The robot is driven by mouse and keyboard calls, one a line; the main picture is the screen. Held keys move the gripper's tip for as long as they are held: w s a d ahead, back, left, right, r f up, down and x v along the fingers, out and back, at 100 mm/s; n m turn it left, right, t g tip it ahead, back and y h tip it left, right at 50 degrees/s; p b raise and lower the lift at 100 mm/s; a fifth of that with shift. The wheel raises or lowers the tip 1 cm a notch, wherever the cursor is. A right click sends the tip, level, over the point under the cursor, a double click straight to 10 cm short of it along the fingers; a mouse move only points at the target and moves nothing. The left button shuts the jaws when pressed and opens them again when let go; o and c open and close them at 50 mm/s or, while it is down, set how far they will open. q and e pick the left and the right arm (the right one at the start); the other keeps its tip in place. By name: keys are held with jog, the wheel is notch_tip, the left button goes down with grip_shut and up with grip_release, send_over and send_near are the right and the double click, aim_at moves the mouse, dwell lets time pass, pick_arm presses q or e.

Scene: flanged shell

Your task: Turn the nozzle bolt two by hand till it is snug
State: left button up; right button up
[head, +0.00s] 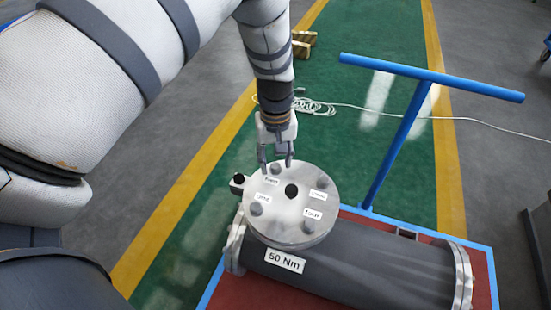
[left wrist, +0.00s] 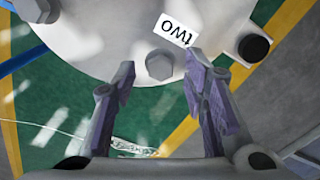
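The round grey flange cover (head: 291,240) sits on top of the dark cylindrical shell and carries several bolts with white labels. Bolt two (left wrist: 160,66), a grey hex head, is beside an upside-down "TWO" label (left wrist: 176,30) in the left wrist view. In the head view this bolt (head: 275,168) is at the cover's far edge. My left gripper (head: 276,164) is open over that edge, pointing down, one finger on each side of the bolt. The wrist view shows a gap between the fingers and the bolt head. My right gripper is not in view.
The shell (head: 360,275) with a "50 Nm" label lies on a red cart (head: 375,225) with a blue T-handle (head: 400,145). A black-capped stub (head: 238,181) sticks out beside the cover. A pale cable (head: 315,106) lies on the green floor behind.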

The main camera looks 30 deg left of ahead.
aim_at(275, 165)
pick_arm(q)
notch_tip(275, 165, up, 12)
dwell(0.4)
jog(key=shift+f, duration=0.1)
